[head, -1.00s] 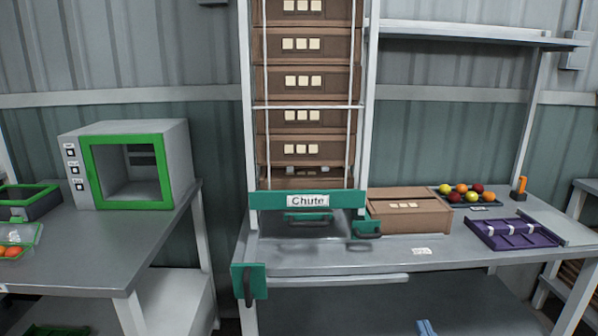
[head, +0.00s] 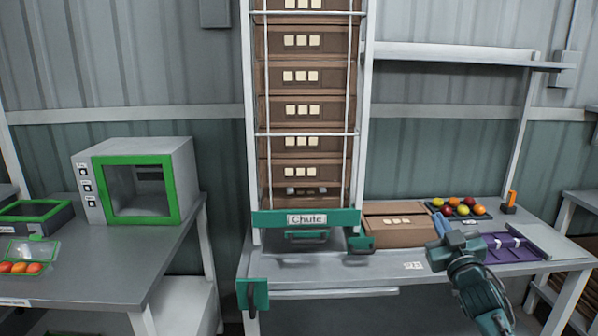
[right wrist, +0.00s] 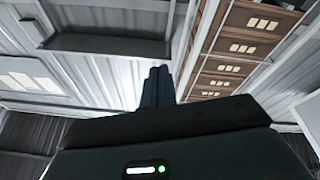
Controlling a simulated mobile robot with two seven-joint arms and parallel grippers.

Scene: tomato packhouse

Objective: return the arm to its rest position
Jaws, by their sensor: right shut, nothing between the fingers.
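My right gripper (head: 437,222) is in the head view at the lower right, over the front of the bench, left of the purple tray. Its arm rises from the bottom edge and hides part of the tray. The right wrist view shows the dark fingers (right wrist: 157,84) together, with nothing between them. That view looks up at the corrugated wall, a shelf and the stacked boxes. My left gripper is in neither view.
The chute rack (head: 305,218) holds several brown boxes. A carton (head: 395,236), a tray of coloured tomatoes (head: 433,214) and the purple tray (head: 532,253) lie on the bench (head: 330,272). A green-framed cabinet (head: 185,160) stands on the left table (head: 115,268).

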